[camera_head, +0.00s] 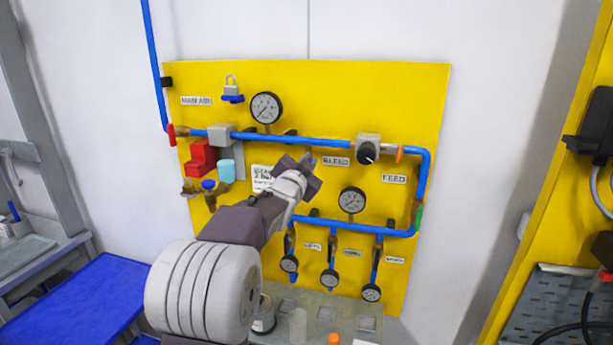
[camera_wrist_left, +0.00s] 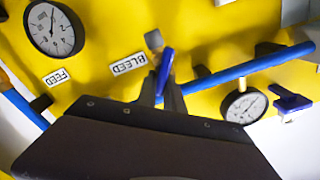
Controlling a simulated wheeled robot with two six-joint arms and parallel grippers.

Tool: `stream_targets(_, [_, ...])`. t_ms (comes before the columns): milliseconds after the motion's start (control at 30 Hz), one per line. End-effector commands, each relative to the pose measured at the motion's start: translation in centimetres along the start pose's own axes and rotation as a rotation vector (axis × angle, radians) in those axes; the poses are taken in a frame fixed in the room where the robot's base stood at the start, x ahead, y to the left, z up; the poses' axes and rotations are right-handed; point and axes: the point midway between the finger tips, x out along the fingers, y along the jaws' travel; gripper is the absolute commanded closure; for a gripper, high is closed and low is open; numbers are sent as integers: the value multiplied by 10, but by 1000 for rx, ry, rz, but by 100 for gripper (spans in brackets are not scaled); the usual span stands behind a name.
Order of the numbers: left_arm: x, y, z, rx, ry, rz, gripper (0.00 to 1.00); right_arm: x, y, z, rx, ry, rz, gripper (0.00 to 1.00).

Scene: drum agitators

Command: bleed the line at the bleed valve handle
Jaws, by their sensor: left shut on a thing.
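The bleed valve handle is a small blue lever (camera_wrist_left: 166,68) beside the BLEED label (camera_wrist_left: 128,64) in the left wrist view. My left gripper (camera_wrist_left: 163,92) is shut on this lever, with a finger on either side of it. In the head view my left gripper (camera_head: 311,168) is at the yellow panel, just left of the BLEED label (camera_head: 336,161) and below the upper blue pipe. It hides most of the handle there. My right gripper is not in view.
The yellow panel (camera_head: 420,95) carries blue pipes (camera_head: 300,140), an upper gauge (camera_head: 266,107), a middle gauge (camera_head: 352,200) and a black regulator knob (camera_head: 367,152). Red blocks (camera_head: 199,158) sit left of my arm. A grey bench (camera_head: 345,308) with small containers lies below.

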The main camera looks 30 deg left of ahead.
Motion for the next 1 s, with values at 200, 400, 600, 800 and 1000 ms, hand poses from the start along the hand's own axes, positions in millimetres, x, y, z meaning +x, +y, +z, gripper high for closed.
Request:
stream_targets(200, [0, 8, 7, 205, -3, 1, 100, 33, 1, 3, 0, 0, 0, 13])
stream_targets(400, [0, 11, 8, 395, -4, 2, 100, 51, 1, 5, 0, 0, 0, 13])
stream_targets(600, [0, 14, 8, 580, -4, 3, 100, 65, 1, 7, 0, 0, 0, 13])
stream_targets(800, [0, 15, 9, 741, -4, 3, 100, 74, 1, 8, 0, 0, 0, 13])
stream_targets(1000, [0, 16, 10, 863, -3, 4, 100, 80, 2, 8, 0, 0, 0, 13])
